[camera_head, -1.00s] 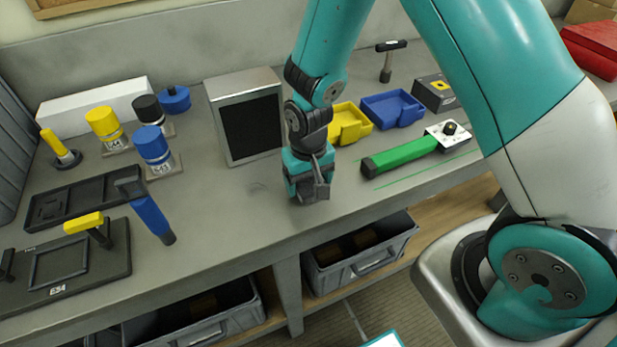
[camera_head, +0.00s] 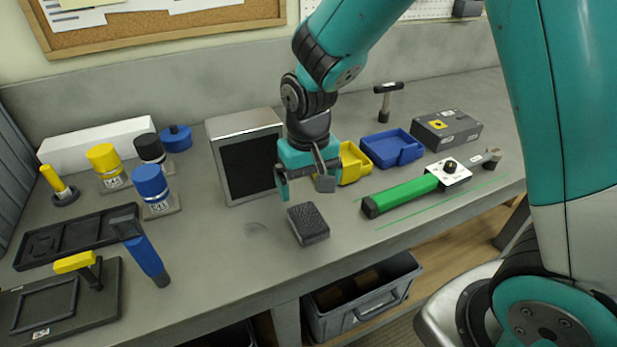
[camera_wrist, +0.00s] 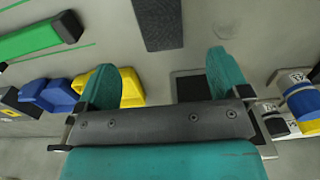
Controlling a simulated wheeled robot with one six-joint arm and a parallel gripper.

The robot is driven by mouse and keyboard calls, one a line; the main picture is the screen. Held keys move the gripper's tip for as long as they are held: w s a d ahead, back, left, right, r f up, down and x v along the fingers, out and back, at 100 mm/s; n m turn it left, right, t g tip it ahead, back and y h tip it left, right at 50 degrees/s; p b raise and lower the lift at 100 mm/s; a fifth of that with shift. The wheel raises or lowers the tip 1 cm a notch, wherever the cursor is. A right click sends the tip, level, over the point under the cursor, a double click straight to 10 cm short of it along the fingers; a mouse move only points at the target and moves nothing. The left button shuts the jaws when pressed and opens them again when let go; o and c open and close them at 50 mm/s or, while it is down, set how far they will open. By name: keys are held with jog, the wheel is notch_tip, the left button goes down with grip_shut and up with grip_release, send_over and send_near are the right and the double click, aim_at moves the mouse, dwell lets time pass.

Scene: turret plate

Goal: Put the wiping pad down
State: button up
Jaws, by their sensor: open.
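The wiping pad (camera_head: 308,224) is a dark grey block lying on the grey bench top near its front edge. My gripper (camera_head: 304,188) is open and empty, raised above and just behind the pad, with a gap between them. In the wrist view the pad (camera_wrist: 158,24) lies at the top of the picture, beyond the two teal fingers (camera_wrist: 168,80) and touching neither. A faint dark smudge (camera_head: 255,229) marks the bench left of the pad.
A dark-screened box (camera_head: 248,160) stands behind the gripper. Yellow (camera_head: 352,163) and blue bins (camera_head: 392,148) and a green-handled tool (camera_head: 405,196) lie to the right. Colored cylinders, a black tray and a blue-handled tool (camera_head: 146,258) are at left. The bench around the pad is clear.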

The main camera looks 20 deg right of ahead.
jog(key=s+a+r+n+y, duration=0.2)
jog(key=s+r, duration=0.4)
jog(key=s, duration=0.3)
jog(key=s+a+r+n+y, duration=0.2)
jog(key=s+r+n, duration=0.3)
jog(key=s+r, duration=0.2)
jog(key=shift+s+a+r, duration=0.2)
jog(key=shift+s+a, duration=0.1)
jog(key=shift+s, duration=0.9)
jog(key=shift+r, duration=0.1)
